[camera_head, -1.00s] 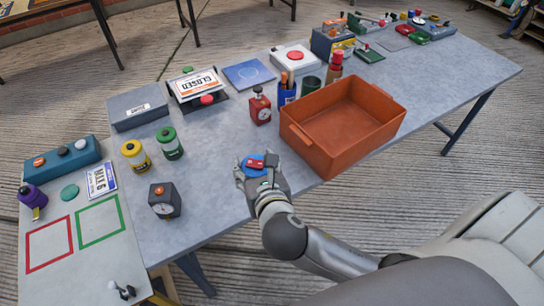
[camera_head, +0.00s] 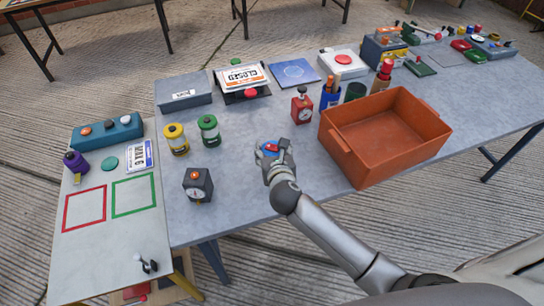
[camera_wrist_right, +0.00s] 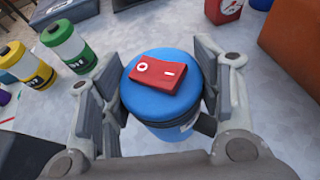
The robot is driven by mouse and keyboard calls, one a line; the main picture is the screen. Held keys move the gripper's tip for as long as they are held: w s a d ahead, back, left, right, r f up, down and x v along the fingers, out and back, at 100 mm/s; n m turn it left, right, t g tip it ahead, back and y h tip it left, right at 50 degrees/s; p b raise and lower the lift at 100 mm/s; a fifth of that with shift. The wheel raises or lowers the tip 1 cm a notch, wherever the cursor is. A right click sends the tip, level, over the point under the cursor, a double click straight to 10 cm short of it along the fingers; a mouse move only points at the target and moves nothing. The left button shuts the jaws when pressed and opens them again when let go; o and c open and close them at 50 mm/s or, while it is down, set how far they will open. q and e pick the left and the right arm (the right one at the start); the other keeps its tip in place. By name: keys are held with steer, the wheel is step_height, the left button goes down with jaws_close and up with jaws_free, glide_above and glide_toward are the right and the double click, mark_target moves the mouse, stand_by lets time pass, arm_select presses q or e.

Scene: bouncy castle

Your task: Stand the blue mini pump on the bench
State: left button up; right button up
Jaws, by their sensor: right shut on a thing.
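The blue mini pump (camera_wrist_right: 162,92) is a blue cylinder with a red switch (camera_wrist_right: 157,74) marked O and I on its top. In the right wrist view it sits between the fingers of my right gripper (camera_wrist_right: 165,95), which is shut on it. In the head view the right gripper (camera_head: 276,160) is over the front part of the grey bench (camera_head: 245,196), and only a bit of the pump (camera_head: 269,149) shows. The pump looks upright; whether its base touches the bench is hidden. My left gripper is not in view.
An orange bin (camera_head: 430,152) stands right of the gripper. A red gauge (camera_head: 302,105) is behind it. Green (camera_head: 209,130) and yellow (camera_head: 175,139) canisters and a dark dial box (camera_head: 198,184) are to the left. Bare bench lies between these and the gripper.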

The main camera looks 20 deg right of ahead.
steer(key=shift+w+f, duration=0.4)
steer(key=shift+f, duration=1.45)
steer(key=shift+f, duration=0.1)
steer(key=o, duration=1.4)
steer(key=shift+s+f, duration=0.1)
steer(key=shift+c, duration=0.2)
steer(key=v, duration=1.2)
